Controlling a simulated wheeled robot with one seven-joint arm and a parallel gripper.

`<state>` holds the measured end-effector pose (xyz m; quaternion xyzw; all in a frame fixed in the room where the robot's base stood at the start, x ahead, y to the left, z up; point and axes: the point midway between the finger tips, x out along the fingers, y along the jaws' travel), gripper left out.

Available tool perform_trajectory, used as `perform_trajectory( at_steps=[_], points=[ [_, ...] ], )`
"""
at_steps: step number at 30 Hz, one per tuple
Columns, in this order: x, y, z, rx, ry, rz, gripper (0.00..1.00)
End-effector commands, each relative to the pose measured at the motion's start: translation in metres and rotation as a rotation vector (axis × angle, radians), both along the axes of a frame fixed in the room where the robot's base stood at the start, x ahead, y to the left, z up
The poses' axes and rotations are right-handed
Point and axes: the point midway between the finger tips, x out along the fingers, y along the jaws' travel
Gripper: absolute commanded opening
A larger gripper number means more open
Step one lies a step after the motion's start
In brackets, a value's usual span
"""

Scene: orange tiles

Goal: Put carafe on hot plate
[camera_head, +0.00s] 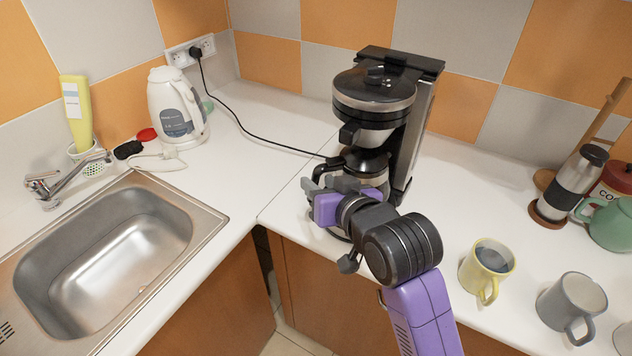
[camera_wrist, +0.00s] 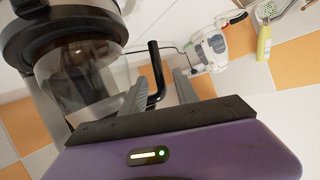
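The black coffee maker (camera_head: 418,130) stands on the counter, with its brew basket overhead. The glass carafe (camera_head: 366,162) is below the basket, its lower part hidden by my gripper and wrist. Whether it rests on the hot plate cannot be told, as the plate is mostly covered. In the wrist view the carafe (camera_wrist: 80,78) is at the left, and its black handle (camera_wrist: 154,62) extends between my fingers. My gripper (camera_head: 328,182) is at the carafe's handle side. In the wrist view my gripper (camera_wrist: 157,95) has its fingers apart, with gaps beside the handle.
A yellow mug (camera_head: 487,267) and a grey mug (camera_head: 572,302) stand to the right on the counter. A white kettle (camera_head: 176,106) and a sink (camera_head: 110,250) are to the left. A black cord (camera_head: 250,138) crosses the counter, which is clear left of the coffee maker.

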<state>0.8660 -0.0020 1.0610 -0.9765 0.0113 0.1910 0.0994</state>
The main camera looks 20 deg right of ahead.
Motion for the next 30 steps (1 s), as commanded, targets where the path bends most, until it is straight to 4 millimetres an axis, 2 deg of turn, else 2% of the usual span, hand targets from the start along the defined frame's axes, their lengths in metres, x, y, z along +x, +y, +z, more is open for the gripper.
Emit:
perform_trajectory(
  at_steps=[3,9,20,23,26,30],
  points=[
    [-0.021,0.0,0.008,0.002,-0.001,-0.001,0.36],
    [-0.042,-0.001,0.017,0.001,-0.001,-0.001,0.36],
    [-0.049,-0.001,0.018,0.002,0.001,-0.001,0.36],
    [-0.054,0.003,0.009,0.011,0.0,0.001,0.36],
    [-0.069,0.01,-0.01,0.029,-0.006,0.0,0.36],
    [-0.103,0.02,-0.043,0.049,-0.022,-0.006,0.36]
  ],
)
